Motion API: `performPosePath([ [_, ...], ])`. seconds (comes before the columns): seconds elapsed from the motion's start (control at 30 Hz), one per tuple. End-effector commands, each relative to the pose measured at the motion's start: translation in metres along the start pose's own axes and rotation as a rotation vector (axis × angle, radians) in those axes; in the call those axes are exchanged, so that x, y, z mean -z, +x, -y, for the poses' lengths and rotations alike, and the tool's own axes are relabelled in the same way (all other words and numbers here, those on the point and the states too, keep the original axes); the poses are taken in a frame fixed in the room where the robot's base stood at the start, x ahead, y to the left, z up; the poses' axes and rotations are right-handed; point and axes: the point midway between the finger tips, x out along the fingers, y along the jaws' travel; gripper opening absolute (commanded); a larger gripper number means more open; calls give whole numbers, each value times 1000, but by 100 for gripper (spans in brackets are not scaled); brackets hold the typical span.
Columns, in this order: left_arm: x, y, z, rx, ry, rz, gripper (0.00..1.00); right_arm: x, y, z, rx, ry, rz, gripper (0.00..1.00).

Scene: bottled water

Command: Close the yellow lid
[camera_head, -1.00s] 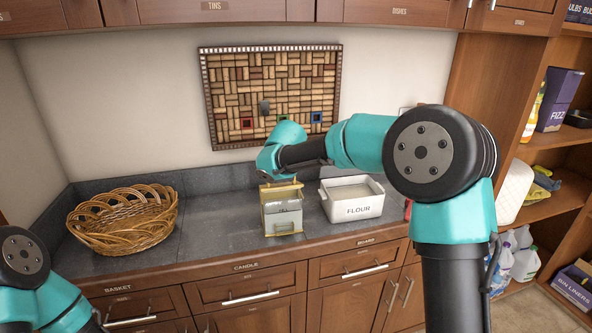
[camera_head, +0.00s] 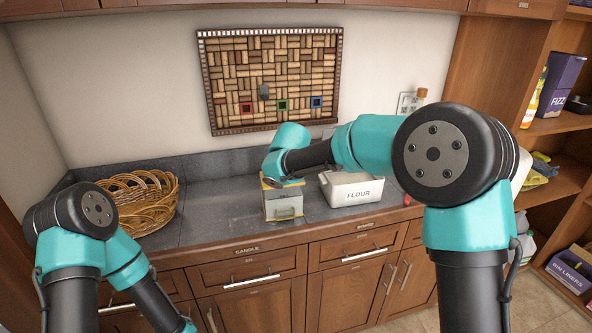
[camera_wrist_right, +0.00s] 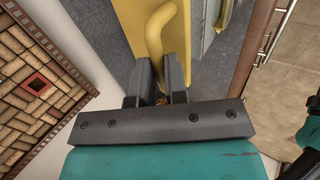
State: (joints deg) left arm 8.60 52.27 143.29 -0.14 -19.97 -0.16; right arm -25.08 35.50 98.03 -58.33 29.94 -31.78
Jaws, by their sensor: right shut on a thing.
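The right fingertips are hidden in the head view. My left arm is at the lower left, and its gripper is out of frame.
A white flour container (camera_head: 352,192) stands close to the right of the box. A wicker basket (camera_head: 147,210) sits at the left on the grey counter (camera_head: 222,207). Drawers and cabinets are below, and a shelf unit stands at the right.

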Motion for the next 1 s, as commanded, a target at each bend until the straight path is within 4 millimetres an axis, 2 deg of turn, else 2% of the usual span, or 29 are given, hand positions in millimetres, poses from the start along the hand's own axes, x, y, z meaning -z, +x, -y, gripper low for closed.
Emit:
performPosePath([
  [0.03, 0, 0, 0, 0, 0, 0, 43, 2, 11, 12, 28, -2, 4, 0],
  [0.37, 0, 0, 0, 0, 0, 0, 43, 2, 11, 12, 29, -4, 4, 0],
  [0.4, 0, 0, 0, 0, 0, 0, 43, 2, 11, 12, 28, -4, 4, 14],
  [0.67, 0, 0, 0, 0, 0, 0, 43, 3, 9, 9, 22, -4, 2, 39],
  [1.0, 0, 0, 0, 0, 0, 0, 43, 3, 4, 7, 17, -4, 1, 39],
])
